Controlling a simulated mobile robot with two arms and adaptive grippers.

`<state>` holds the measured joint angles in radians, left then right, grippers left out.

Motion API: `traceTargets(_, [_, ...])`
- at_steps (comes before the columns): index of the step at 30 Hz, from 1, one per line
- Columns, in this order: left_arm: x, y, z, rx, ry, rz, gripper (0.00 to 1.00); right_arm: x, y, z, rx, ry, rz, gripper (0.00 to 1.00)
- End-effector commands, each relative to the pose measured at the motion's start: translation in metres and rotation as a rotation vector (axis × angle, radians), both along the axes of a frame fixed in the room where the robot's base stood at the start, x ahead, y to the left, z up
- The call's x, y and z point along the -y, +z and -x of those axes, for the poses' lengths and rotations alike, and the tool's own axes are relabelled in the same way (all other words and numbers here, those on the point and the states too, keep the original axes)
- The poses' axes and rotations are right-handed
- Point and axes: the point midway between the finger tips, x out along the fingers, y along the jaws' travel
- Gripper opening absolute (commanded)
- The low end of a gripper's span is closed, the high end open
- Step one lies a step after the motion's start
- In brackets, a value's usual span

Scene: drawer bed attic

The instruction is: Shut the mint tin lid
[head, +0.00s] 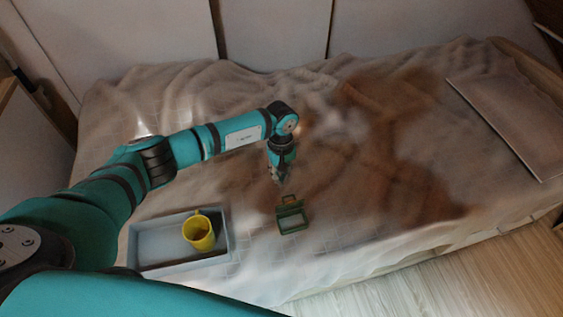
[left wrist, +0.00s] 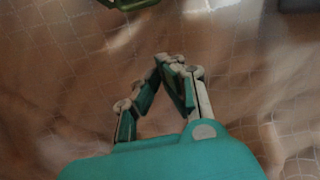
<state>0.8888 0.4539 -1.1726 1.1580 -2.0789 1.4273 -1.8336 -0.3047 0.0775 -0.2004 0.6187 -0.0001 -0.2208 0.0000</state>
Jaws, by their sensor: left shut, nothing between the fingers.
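A small green mint tin (head: 292,222) sits on the bed cover in the head view, right of the tray. Its lid (head: 289,204) stands raised at the tin's far side, so the tin is open with a pale inside. My left gripper (head: 279,179) is just beyond the tin, pointing down and apart from it. In the left wrist view my left gripper (left wrist: 171,62) is shut and empty, with its fingertips together. Part of the green tin (left wrist: 128,3) shows at the top edge of that view, cut off by the frame. My right gripper is in neither view.
A light blue-grey tray (head: 149,265) stands left of the tin, with a yellow mug (head: 199,235) in it. A flat grey panel (head: 512,118) lies at the right on the rumpled bed cover (head: 400,190). The cover right of the tin is clear; the bed's front edge is near.

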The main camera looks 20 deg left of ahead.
Motion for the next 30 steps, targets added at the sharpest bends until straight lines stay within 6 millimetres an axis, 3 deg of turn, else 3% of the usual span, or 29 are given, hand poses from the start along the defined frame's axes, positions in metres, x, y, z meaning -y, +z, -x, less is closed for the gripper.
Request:
traceTargets(2, [0.003, -0.011, 0.003, -0.002, 0.0, 0.002, 0.0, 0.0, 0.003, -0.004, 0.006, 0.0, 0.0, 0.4])
traceTargets(4, [0.011, 0.0, 0.012, 0.0, -0.004, 0.004, 0.0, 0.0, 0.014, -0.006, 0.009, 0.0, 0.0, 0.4])
traceTargets(13, [0.024, 0.006, 0.029, 0.0, 0.0, 0.001, 0.0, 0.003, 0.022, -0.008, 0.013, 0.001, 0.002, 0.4])
traceTargets(24, [0.023, 0.006, 0.029, 0.002, 0.001, -0.001, 0.0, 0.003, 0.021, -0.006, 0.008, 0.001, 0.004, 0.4])
traceTargets(30, [0.009, 0.008, 0.03, 0.031, -0.001, -0.024, 0.0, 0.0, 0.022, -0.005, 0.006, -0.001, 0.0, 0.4])
